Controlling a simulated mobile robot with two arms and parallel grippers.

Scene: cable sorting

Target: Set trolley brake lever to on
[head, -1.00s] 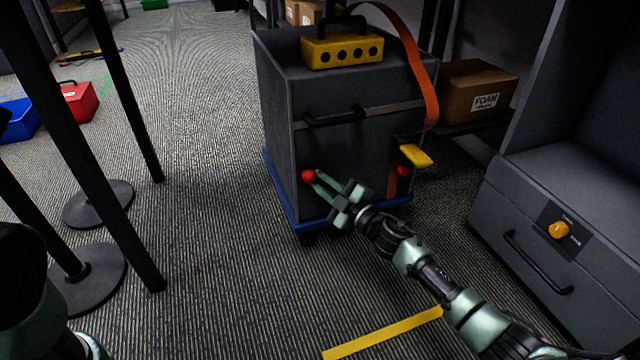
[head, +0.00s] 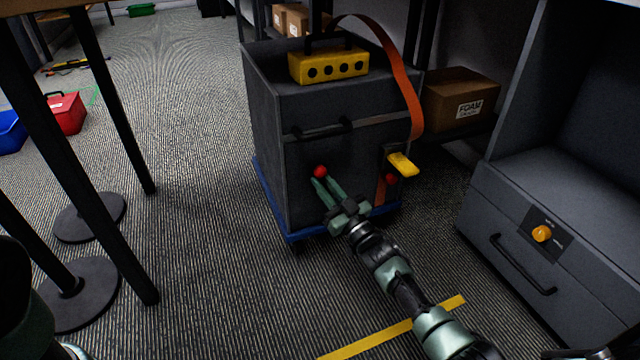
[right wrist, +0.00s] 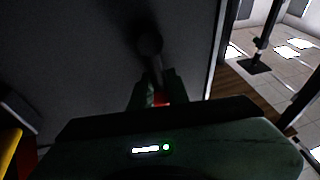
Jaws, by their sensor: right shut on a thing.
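The trolley (head: 300,195) is a dark grey cabinet on a blue base. Its brake lever shows in the head view as a red ball knob (head: 320,171) low on the trolley's front, left of the middle. My right gripper (head: 323,184) is shut on the lever at the knob, its green fingers reaching up from below right. In the right wrist view, a bit of the red knob (right wrist: 161,97) shows between the fingers, with a dark rod and round pivot beyond. The fingers hide most of the lever in the head view. My left gripper is out of view.
A yellow block with holes (head: 328,66) sits on the trolley. An orange strap (head: 403,85) hangs over its right side, above a yellow tab (head: 401,164). A grey drawer unit (head: 500,215) stands at right, table legs at left.

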